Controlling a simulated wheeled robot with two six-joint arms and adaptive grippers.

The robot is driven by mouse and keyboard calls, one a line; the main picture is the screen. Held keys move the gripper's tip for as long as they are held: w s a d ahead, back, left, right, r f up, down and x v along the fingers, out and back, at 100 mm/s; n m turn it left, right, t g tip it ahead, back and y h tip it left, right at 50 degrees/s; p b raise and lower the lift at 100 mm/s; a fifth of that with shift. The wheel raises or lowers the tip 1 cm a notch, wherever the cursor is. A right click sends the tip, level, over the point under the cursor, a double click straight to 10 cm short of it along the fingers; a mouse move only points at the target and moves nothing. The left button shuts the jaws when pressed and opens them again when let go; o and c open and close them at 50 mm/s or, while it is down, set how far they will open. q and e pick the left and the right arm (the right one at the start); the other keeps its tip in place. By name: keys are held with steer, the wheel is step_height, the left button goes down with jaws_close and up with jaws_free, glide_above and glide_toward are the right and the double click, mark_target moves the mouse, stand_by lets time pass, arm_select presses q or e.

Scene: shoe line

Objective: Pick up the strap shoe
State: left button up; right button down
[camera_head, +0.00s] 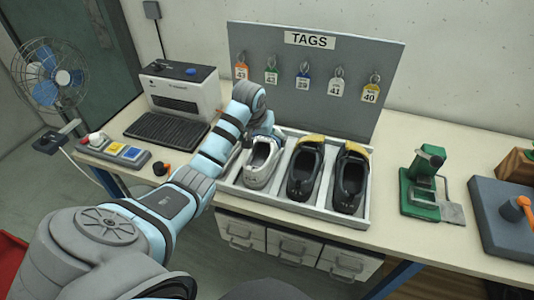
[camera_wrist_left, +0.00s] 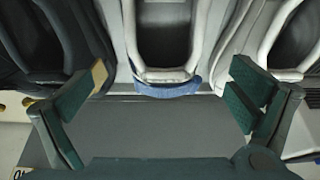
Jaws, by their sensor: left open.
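In the head view a divided tray (camera_head: 300,205) holds a grey-white shoe (camera_head: 262,163), a black shoe with a yellow heel (camera_head: 304,170) and another black shoe with yellow (camera_head: 350,178). I cannot tell which one is the strap shoe. My left gripper (camera_head: 264,132) is at the far end of the grey-white shoe and partly hidden by its own arm. In the left wrist view the open gripper (camera_wrist_left: 168,90) has its fingers apart on either side of a blue heel tab on the grey-white shoe (camera_wrist_left: 165,75). My right gripper is not in view.
A grey board (camera_head: 300,45) with several hanging tags stands behind the tray. A label printer (camera_head: 180,88) and keyboard are left; a green fixture (camera_head: 425,180) is right.

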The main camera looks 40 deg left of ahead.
mark_target(266, 153)
arm_select(q)
steer(key=f, duration=0.2)
steer(key=shift+w+a+f, duration=0.15)
steer(key=shift+a+f, duration=0.15)
steer(key=x, duration=0.2)
steer(key=b+x, duration=0.1)
steer(key=x, duration=0.1)
steer(key=w+x, duration=0.1)
steer(key=x, duration=0.1)
steer(key=shift+w+a+r+b, duration=0.1)
steer(key=shift+a+r+b, duration=0.05)
steer(key=shift+a+b, duration=0.25)
steer(key=shift+s+r, duration=0.2)
steer(key=shift+c, duration=1.3)
steer(key=shift+d, duration=0.1)
steer(key=c, duration=1.3)
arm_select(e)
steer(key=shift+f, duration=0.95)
